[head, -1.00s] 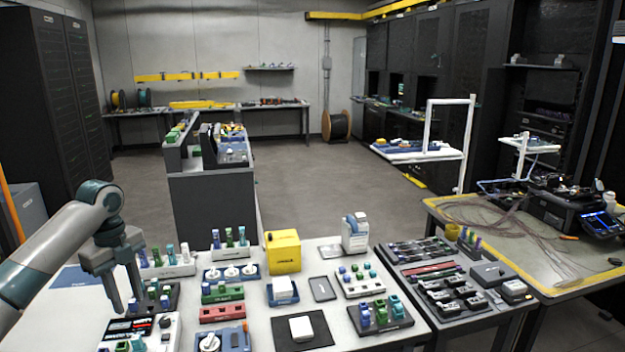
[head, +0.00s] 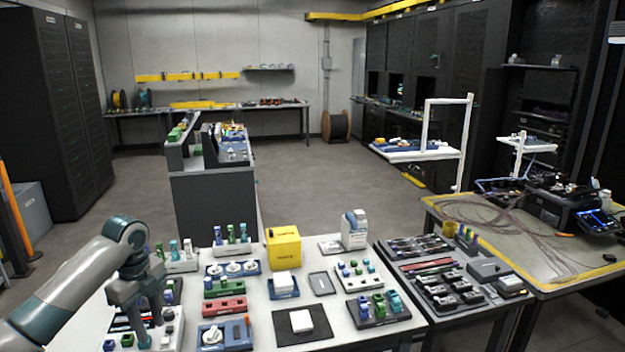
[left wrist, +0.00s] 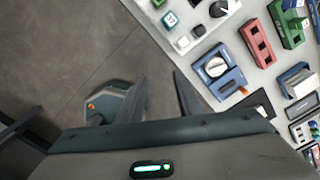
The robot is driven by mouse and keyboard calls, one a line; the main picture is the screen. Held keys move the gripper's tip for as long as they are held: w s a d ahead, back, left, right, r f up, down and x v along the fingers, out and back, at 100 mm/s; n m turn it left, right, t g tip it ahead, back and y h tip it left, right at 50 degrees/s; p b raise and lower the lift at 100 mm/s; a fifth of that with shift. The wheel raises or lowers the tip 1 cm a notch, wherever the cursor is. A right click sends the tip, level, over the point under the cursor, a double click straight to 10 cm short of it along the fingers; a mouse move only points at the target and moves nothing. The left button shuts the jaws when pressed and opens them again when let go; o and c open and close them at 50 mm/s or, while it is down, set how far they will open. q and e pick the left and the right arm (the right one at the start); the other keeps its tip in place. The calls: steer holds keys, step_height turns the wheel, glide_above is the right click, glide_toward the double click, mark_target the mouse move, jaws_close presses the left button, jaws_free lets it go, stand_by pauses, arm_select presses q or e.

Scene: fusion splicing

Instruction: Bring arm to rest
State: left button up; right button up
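My left arm comes in from the left in the head view, with its gripper (head: 138,318) pointing down over the left end of the white table (head: 228,278). In the left wrist view the two fingers of the left gripper (left wrist: 162,95) stand apart with nothing between them, so it is open and empty. Below the gap is grey floor, with the table edge to the right. My right gripper is not in view.
Holders with colored bottles, a yellow box (head: 283,248), a red block (head: 224,308) and a blue device (head: 225,335) crowd the table. A dark tray of tools (head: 440,270) adjoins at right. A yellow-edged bench (head: 530,240) stands farther right.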

arm_select(q)
steer(key=s+d+f+n+t+h, duration=0.1)
steer(key=s+d+f+n, duration=0.2)
steer(key=s+d+f, duration=0.65)
steer(key=s+d+f+n+h, duration=0.1)
steer(key=s+d+f+n, duration=0.3)
steer(key=s+d+f, duration=0.55)
steer(key=s+f+n+t, duration=0.2)
steer(key=s+f+n, duration=0.35)
steer(key=s, duration=0.45)
steer(key=s+a+r+n+y, duration=0.2)
steer(key=s+a+n, duration=0.2)
steer(key=s+n, duration=0.65)
steer(key=s+f+m, duration=0.3)
steer(key=f, duration=2.4)
steer(key=s+a+f+g, duration=0.2)
steer(key=s+a+f, duration=0.1)
steer(key=s+f, duration=1.5)
steer(key=shift+s+f, duration=0.25)
steer(key=shift+f, duration=0.15)
